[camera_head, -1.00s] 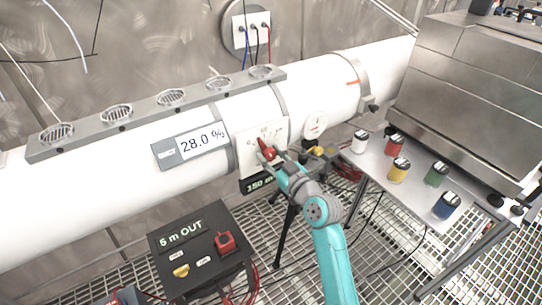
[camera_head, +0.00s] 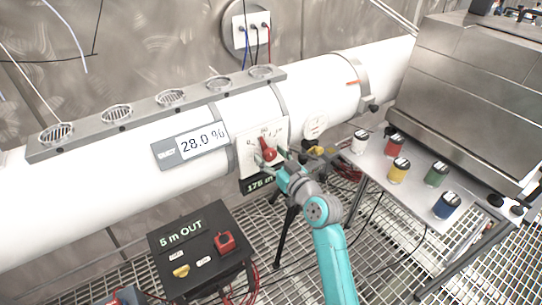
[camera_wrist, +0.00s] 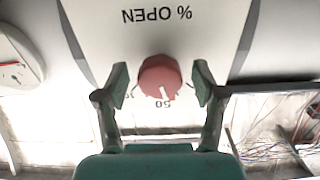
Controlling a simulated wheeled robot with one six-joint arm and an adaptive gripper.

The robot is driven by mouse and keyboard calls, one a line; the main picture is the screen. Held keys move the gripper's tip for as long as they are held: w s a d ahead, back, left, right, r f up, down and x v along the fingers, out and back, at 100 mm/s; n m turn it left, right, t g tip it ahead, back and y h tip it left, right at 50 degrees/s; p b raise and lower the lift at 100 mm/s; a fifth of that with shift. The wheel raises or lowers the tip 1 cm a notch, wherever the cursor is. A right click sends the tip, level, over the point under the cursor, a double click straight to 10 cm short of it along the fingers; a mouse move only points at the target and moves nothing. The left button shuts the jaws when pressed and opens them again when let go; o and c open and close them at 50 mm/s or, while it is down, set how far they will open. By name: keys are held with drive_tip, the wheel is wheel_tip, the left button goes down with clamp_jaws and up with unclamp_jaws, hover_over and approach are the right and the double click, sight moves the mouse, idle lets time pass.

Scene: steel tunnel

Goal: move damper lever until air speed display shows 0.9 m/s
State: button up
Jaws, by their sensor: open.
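The red damper lever (camera_head: 267,150) sits on a white dial plate (camera_head: 247,160) on the front of the white duct. In the wrist view the red knob (camera_wrist: 160,72) has a white pointer mark near the printed 50, and the plate reads "% OPEN" upside down. My gripper (camera_wrist: 160,88) is open, with one finger on each side of the knob; contact cannot be told. A dark display (camera_head: 258,184) under the plate reads "175 m", its right end hidden by my gripper. No display reading in m/s is legible.
A display (camera_head: 203,138) on the duct reads 28.0 %. A round gauge (camera_head: 315,126) is right of the plate. A black box (camera_head: 200,255) reading "5 m OUT" stands below left. A side table (camera_head: 412,190) with several coloured cans is at right.

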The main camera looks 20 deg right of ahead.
drive_tip(key=v, duration=1.2)
drive_tip(key=shift+f, duration=0.1)
drive_tip(key=s+a+f+m+g+h, duration=0.1)
drive_tip(key=s+f+m+h, duration=0.1)
drive_tip(key=s+f, duration=0.65)
drive_tip(key=s+a+f+m+g+h, duration=0.1)
drive_tip(key=s+f+m+h, duration=0.3)
drive_tip(key=s, duration=0.7)
drive_tip(key=s+a+r+n+y, duration=0.1)
drive_tip(key=s+r+n, duration=0.2)
drive_tip(key=s, duration=1.9)
drive_tip(key=shift+s+a+g, duration=0.2)
drive_tip(key=shift+s+g, duration=0.05)
drive_tip(key=shift+g, duration=0.05)
drive_tip(key=shift+r, duration=0.1)
idle(1.9)
